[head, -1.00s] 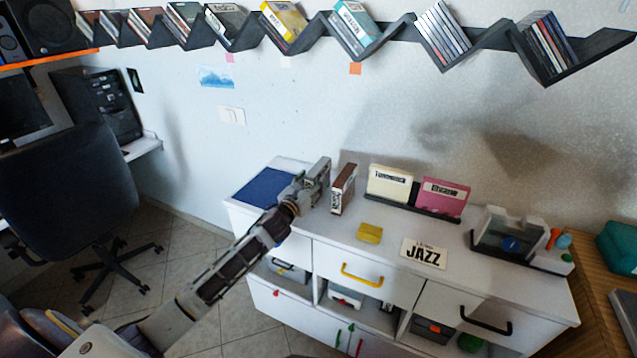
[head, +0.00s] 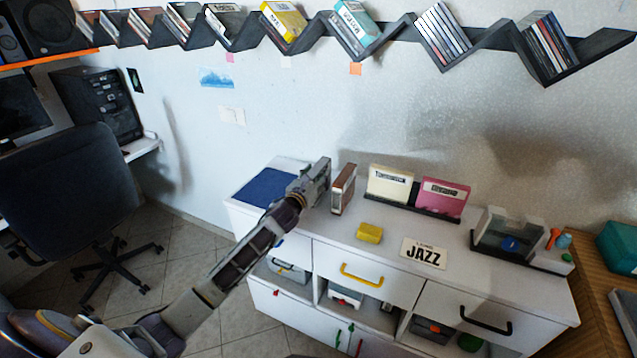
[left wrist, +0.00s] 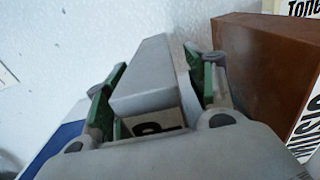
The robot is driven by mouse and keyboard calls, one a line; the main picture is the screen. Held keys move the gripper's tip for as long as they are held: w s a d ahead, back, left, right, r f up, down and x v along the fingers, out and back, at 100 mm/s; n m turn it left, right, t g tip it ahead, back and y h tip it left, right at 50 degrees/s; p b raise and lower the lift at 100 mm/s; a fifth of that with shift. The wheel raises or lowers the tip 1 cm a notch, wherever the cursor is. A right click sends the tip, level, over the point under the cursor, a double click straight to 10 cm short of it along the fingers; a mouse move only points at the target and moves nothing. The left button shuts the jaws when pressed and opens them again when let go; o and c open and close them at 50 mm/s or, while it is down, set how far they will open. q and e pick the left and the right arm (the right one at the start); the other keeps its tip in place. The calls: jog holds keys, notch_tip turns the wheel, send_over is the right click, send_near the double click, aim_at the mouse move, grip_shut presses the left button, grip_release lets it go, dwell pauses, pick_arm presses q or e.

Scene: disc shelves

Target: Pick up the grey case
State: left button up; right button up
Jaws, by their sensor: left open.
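The grey case (left wrist: 143,78) stands upright between the two green-padded fingers of my left gripper (left wrist: 155,92) in the left wrist view. The fingers are open, one on each side; whether either touches it I cannot tell. Part of its lettered face shows low between the fingers. In the head view my left gripper (head: 314,182) is at the back left of the white cabinet top (head: 320,222), where it hides most of the case. My right gripper is not in view.
A brown case (left wrist: 265,70) stands close to the right of the gripper; it also shows in the head view (head: 344,188). A cream case (head: 389,184) and a pink case (head: 442,198) stand further right. A yellow box (head: 369,233) lies in front. A blue mat (head: 265,187) is left.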

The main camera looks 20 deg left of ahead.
pick_arm(q)
jog(key=shift+w, duration=0.6)
jog(key=shift+c, duration=0.5)
grip_shut()
